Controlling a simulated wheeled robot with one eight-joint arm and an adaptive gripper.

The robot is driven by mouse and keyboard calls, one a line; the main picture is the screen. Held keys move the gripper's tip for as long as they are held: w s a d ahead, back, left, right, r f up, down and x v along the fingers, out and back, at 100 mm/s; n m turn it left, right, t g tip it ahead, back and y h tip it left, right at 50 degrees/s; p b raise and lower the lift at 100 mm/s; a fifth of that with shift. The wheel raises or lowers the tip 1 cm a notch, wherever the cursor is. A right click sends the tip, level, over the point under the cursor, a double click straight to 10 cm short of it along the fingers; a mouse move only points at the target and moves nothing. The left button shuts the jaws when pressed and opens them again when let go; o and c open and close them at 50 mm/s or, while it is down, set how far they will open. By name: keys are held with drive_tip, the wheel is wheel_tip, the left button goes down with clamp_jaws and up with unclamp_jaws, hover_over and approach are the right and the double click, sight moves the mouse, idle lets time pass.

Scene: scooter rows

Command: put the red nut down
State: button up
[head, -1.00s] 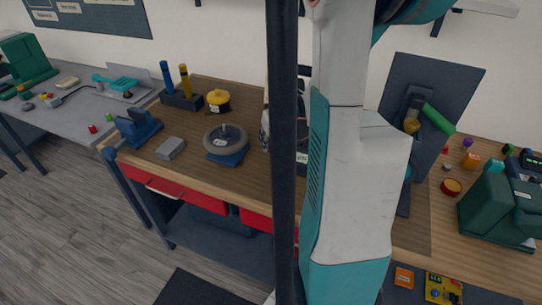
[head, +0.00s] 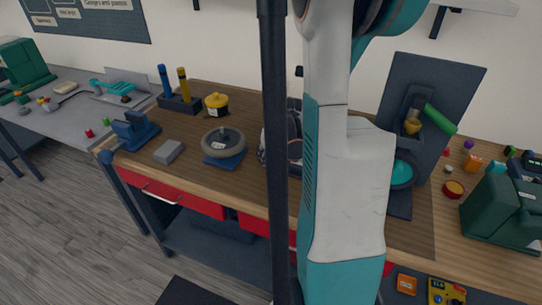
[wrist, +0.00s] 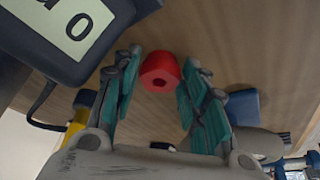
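The red nut (wrist: 160,72), a short round piece with a hole facing the camera, is between my fingertips in the wrist view. In the head view my own arm and a dark post hide the gripper and the nut. The wooden bench (head: 185,135) shows to the left of the post.
In the wrist view, a dark box with a pale label (wrist: 78,27) is close at upper left, and a blue block (wrist: 243,106) lies to the right. In the head view, a wheel (head: 223,141), a grey block (head: 168,152) and a yellow pot (head: 216,105) stand on the bench.

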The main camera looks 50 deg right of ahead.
drive_tip(key=shift+r, duration=0.1)
drive_tip(key=shift+r+p, duration=0.3)
drive_tip(key=p+v, duration=0.4)
drive_tip(key=v, duration=0.7)
drive_tip(key=shift+s+r, duration=0.2)
